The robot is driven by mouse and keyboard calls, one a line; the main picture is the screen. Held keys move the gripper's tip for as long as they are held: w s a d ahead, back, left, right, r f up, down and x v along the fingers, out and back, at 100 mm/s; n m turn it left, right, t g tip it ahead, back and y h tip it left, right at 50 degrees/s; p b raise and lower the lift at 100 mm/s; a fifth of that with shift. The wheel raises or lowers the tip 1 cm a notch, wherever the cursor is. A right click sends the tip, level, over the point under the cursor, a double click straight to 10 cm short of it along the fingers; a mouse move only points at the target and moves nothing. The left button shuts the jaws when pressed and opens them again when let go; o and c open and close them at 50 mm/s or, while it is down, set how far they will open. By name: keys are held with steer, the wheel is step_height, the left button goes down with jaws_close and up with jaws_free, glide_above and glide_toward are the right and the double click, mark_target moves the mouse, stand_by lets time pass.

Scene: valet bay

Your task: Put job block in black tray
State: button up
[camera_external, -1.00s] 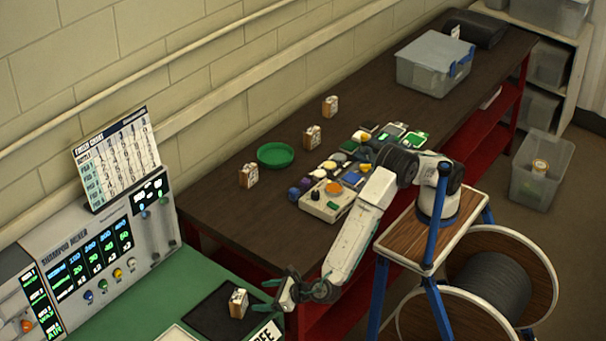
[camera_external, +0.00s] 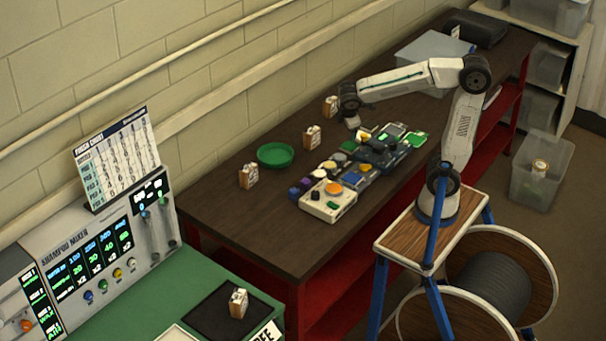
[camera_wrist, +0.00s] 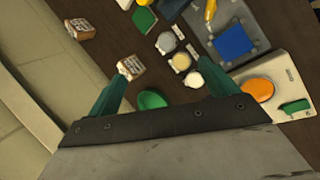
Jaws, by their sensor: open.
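Several small white-and-brown blocks look alike, and I cannot tell which one is named the job block. One sits in the black tray (camera_external: 205,314) on the green surface: the tray block (camera_external: 239,303). A near block (camera_external: 248,176), a middle block (camera_external: 312,138) and a far block (camera_external: 328,106) stand along the wall side of the dark bench. My gripper (camera_external: 352,122) is open and empty above the bench, near the far block, which it partly covers. In the wrist view, the middle block (camera_wrist: 130,67) shows by the left finger and the far block (camera_wrist: 81,29) at upper left.
A green dish (camera_external: 276,155) lies between the near and middle blocks. Several coloured gadgets and a beige box (camera_external: 327,206) crowd the bench's right side. A lidded grey bin (camera_external: 425,50) stands behind my arm. The bench's near end is clear.

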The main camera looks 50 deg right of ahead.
steer(key=s+d+f+m+y, duration=0.1)
steer(key=s+d+m, duration=0.2)
steer(key=s, duration=0.3)
steer(key=s+d+f+m+g+y, duration=0.1)
steer(key=s+d+m+y, duration=0.1)
steer(key=s, duration=0.4)
steer(key=s+d+f+m+g+y, duration=0.1)
steer(key=s+d+m, duration=0.3)
steer(key=s+m, duration=0.2)
steer(key=shift+s+d+f+m, duration=0.15)
steer(key=shift+s+d+m, duration=0.05)
steer(key=shift+d+m, duration=0.1)
